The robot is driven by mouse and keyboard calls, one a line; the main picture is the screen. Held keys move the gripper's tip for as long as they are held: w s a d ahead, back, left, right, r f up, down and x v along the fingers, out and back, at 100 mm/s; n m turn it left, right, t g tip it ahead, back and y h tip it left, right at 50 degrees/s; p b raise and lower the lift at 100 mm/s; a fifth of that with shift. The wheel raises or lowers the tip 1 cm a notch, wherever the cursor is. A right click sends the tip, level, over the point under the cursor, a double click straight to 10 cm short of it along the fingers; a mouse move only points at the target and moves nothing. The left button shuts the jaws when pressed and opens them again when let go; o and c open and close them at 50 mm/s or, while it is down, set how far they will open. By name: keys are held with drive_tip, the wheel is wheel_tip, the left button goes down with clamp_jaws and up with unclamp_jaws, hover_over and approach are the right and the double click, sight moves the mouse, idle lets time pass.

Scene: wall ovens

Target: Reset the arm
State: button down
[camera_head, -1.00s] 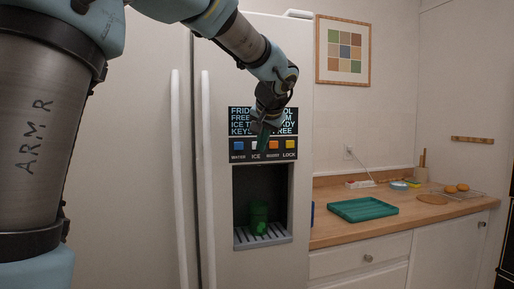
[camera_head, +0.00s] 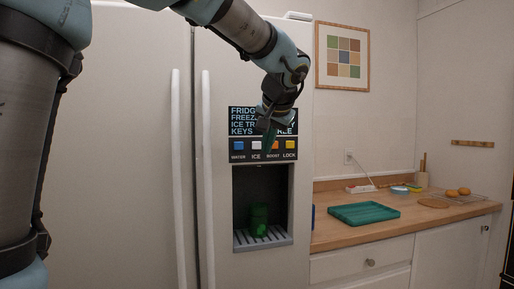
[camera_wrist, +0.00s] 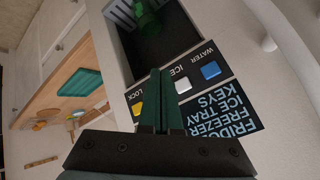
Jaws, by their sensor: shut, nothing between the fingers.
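My gripper (camera_head: 270,140) hangs in front of the fridge's control panel (camera_head: 240,150), with its fingers pointing down. It hides part of the display and part of the button row. In the wrist view my gripper (camera_wrist: 161,80) shows two dark green fingers pressed together with nothing between them. The blue WATER button (camera_head: 238,146), the pale ICE button (camera_head: 256,146) and the yellow LOCK button (camera_head: 290,145) show. The orange button is partly covered. A green cup (camera_head: 259,220) stands on the grille in the dispenser recess below. I cannot tell whether the fingers touch the panel.
White fridge doors with two long vertical handles (camera_head: 207,180) are left of the dispenser. A framed picture (camera_head: 343,55) hangs on the wall.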

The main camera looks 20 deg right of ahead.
idle(0.3)
drive_tip(key=w+a+f+n+g+y, duration=0.2)
drive_tip(key=a+f+n+g, duration=0.2)
drive_tip(key=a+f, duration=1.6)
drive_tip(key=s+a+f+n+g, duration=0.1)
drive_tip(key=s+a+f+n, duration=0.1)
drive_tip(key=s+a+f, duration=0.3)
drive_tip(key=s+a+f+n+g, duration=0.2)
drive_tip(key=s+a+f, duration=0.3)
drive_tip(key=a, duration=0.6)
drive_tip(key=shift+s+a+f+n, duration=0.3)
drive_tip(key=shift+s+n, duration=0.1)
drive_tip(key=shift+s, duration=0.05)
